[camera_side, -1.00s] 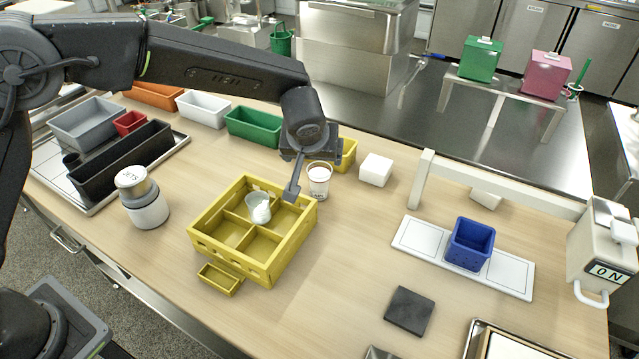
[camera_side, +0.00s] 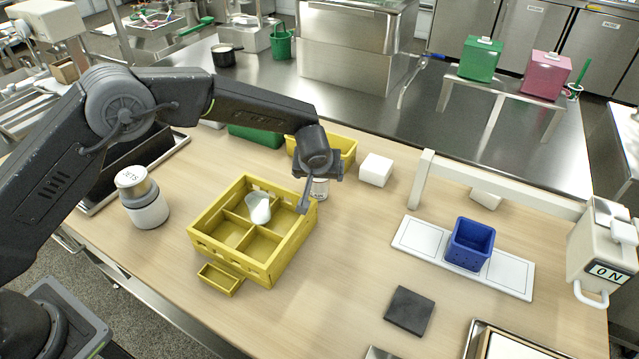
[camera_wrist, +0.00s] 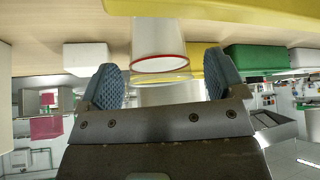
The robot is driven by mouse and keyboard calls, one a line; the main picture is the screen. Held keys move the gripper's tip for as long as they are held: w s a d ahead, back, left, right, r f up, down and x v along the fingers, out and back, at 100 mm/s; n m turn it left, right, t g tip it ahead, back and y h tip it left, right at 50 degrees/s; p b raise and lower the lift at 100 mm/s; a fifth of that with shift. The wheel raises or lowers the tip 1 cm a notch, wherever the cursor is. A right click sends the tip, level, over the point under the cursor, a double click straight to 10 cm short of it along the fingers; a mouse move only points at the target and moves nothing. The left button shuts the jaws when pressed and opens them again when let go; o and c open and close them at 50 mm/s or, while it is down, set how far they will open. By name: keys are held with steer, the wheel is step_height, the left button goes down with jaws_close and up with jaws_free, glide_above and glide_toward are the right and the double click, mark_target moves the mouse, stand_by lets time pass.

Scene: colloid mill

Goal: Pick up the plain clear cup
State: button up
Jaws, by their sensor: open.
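A clear cup (camera_side: 320,188) with a white lower part stands on the table right of the yellow crate, partly hidden by my gripper in the side view. In the wrist view the same cup (camera_wrist: 158,38) shows a red ring and a clear band towards its rim, between my fingers. My gripper (camera_wrist: 162,80) is open around it, with a gap to each finger; in the side view my gripper (camera_side: 308,192) is beside the crate's right corner. A second clear cup (camera_side: 258,208) with something white in it leans in a compartment of the yellow crate (camera_side: 220,251).
A yellow bin (camera_side: 344,146) and a white block (camera_side: 376,170) stand behind my gripper. A lidded jar (camera_side: 146,205) is left of the crate. A blue bin (camera_side: 470,245) sits on a white plate to the right. The table between crate and dark pad (camera_side: 409,311) is clear.

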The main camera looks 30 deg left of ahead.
steer(key=shift+w+a+f, duration=0.15)
steer(key=shift+w+f, duration=0.2)
steer(key=shift+f, duration=0.15)
steer(key=shift+c, duration=0.5)
steer(key=c, duration=1)
steer(key=shift+o, duration=0.2)
steer(key=shift+r, duration=0.15)
